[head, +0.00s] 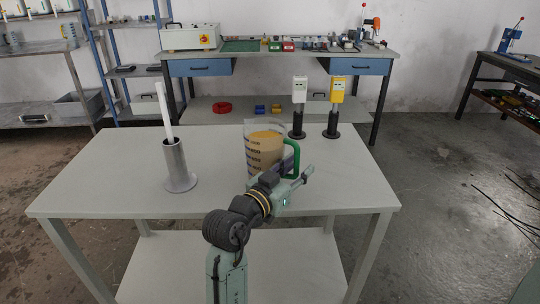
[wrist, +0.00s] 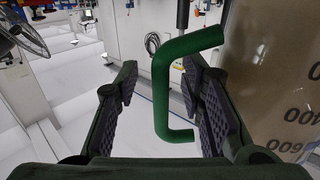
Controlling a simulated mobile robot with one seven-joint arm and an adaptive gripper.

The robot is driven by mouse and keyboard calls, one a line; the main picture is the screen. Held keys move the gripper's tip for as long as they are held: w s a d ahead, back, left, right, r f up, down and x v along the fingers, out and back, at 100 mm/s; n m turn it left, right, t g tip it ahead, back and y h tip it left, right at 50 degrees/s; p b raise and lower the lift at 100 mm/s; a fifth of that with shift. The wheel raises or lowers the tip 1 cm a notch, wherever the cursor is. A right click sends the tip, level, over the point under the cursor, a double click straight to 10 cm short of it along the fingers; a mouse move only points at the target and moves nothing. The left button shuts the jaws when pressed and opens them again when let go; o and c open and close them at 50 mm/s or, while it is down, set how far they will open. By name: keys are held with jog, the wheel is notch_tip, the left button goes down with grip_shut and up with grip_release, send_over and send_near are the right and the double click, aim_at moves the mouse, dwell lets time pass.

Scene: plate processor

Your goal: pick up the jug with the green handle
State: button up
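The jug (head: 262,155) is clear with dark number markings and holds something tan. It stands upright on the grey table, and its green handle (head: 295,157) points right in the head view. My gripper (head: 299,180) is at the handle side of the jug. In the wrist view my gripper (wrist: 160,88) is open, and the green handle (wrist: 160,95) shows between the two fingers with gaps on both sides. The right finger appears between the handle's upright bar and the jug wall (wrist: 275,75). My arm hides the jug's lower right part in the head view.
The grey table (head: 110,180) also bears a metal cylinder (head: 177,165) with a white rod in it, left of the jug. A white device (head: 299,92) and a yellow device (head: 337,92) stand on black stands at the table's back edge. The table's left front is clear.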

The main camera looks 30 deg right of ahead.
grip_shut()
dwell(0.3)
jog(key=shift+f, duration=0.1)
dwell(0.5)
